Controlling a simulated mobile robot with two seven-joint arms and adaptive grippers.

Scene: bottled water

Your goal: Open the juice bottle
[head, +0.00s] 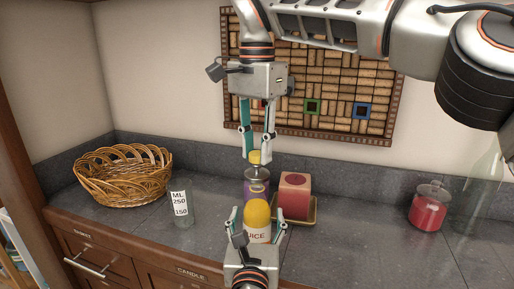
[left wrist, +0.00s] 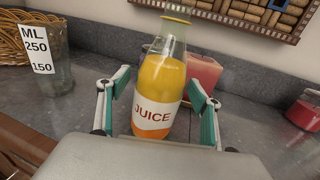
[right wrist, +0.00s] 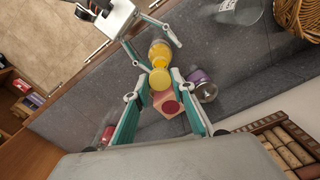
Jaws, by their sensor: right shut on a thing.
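The juice bottle (head: 257,218) stands upright on the counter, filled with yellow-orange juice. Its white label shows in the left wrist view (left wrist: 157,118). My left gripper (head: 257,222) is open, with a finger on each side of the bottle and gaps showing between. My right gripper (head: 257,156) points down above the bottle and is shut on the yellow cap (head: 255,157), also seen in the right wrist view (right wrist: 160,79). The bottle's top (left wrist: 175,18) shows in the left wrist view with no right fingers around it, so the cap appears raised clear of the neck.
Behind the bottle are a purple jar (head: 256,175) and a red candle (head: 294,195) on a small tray (head: 298,221). A measuring glass (head: 182,210) and wicker basket (head: 122,180) stand left. A red jar (head: 427,207) stands right, with clear counter between.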

